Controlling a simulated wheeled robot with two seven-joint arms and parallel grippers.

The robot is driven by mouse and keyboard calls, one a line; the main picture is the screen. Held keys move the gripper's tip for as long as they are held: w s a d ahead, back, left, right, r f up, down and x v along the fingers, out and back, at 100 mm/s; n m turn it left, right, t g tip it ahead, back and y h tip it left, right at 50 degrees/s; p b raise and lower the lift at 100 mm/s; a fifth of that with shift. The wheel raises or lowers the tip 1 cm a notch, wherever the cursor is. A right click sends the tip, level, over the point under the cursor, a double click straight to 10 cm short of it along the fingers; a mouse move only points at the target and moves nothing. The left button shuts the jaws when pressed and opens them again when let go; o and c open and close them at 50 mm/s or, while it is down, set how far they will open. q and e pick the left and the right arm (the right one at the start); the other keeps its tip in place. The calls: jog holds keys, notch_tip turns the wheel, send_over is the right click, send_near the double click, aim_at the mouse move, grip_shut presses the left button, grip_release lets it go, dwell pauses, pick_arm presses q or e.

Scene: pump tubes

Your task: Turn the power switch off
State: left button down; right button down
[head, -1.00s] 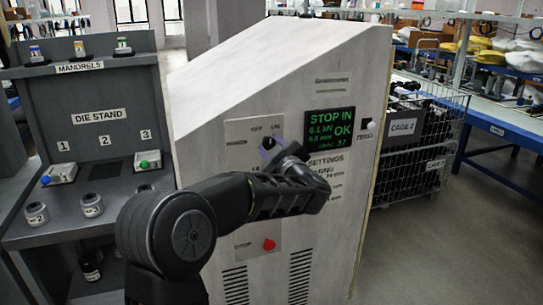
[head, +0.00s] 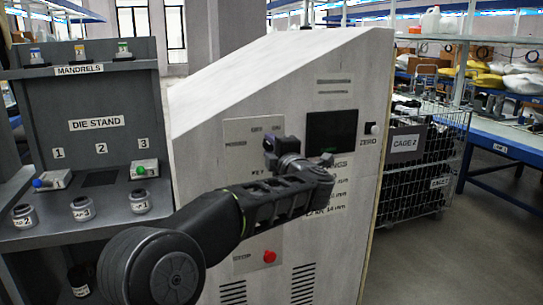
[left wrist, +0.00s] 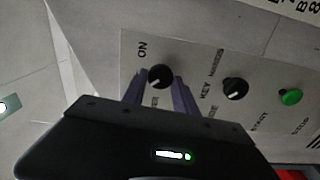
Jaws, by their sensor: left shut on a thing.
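The power switch, a black knob (left wrist: 160,77) with a white mark, sits on a pale panel beside the word ON in the left wrist view. My left gripper (left wrist: 160,92) has its purple fingers on either side of the knob and is shut on it. In the head view my left gripper (head: 272,150) is against the upper part of the machine's panel, below the OFF and ON labels, and hides the switch. The display (head: 331,131) on the machine is dark. My right gripper is not in view.
A second black knob (left wrist: 235,88) and a green button (left wrist: 291,97) lie beside the switch. A red stop button (head: 269,256) is lower on the machine. The die stand (head: 97,124) is at left, a wire cage (head: 411,185) at right.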

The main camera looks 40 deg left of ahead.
pick_arm(q)
jog(key=shift+n, duration=0.4)
jog(key=c, duration=1)
grip_release()
jog(key=v, duration=0.7)
jog(key=shift+s+d+b, duration=0.25)
jog(key=shift+d+b, duration=0.1)
